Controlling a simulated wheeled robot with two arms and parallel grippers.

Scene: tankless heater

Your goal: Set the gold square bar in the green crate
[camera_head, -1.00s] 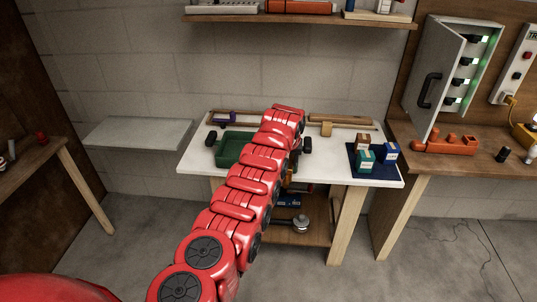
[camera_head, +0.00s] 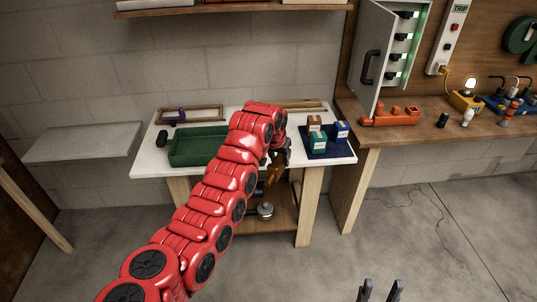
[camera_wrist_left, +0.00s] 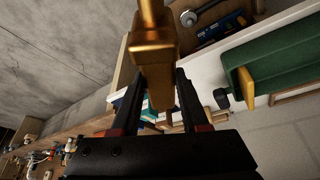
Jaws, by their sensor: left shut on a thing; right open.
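The gold square bar (camera_wrist_left: 153,52) is between the fingers of my left gripper (camera_head: 277,158), which is shut on it. In the head view the bar (camera_head: 273,174) hangs tilted just off the white table's front edge. The green crate (camera_head: 180,159) stands on the table, left of my left gripper and partly hidden by my red arm. It also shows at the right of the left wrist view (camera_wrist_left: 290,42), apart from the bar, with a yellow piece (camera_wrist_left: 246,84) at its edge. My right gripper (camera_head: 380,291) is open and empty at the bottom of the head view.
A blue tray (camera_head: 340,149) with several small boxes stands on the table's right end. A black item (camera_head: 162,138) and a purple item (camera_head: 174,117) lie near the crate. A lower shelf holds a metal weight (camera_head: 265,210). The workbench (camera_head: 400,131) is right.

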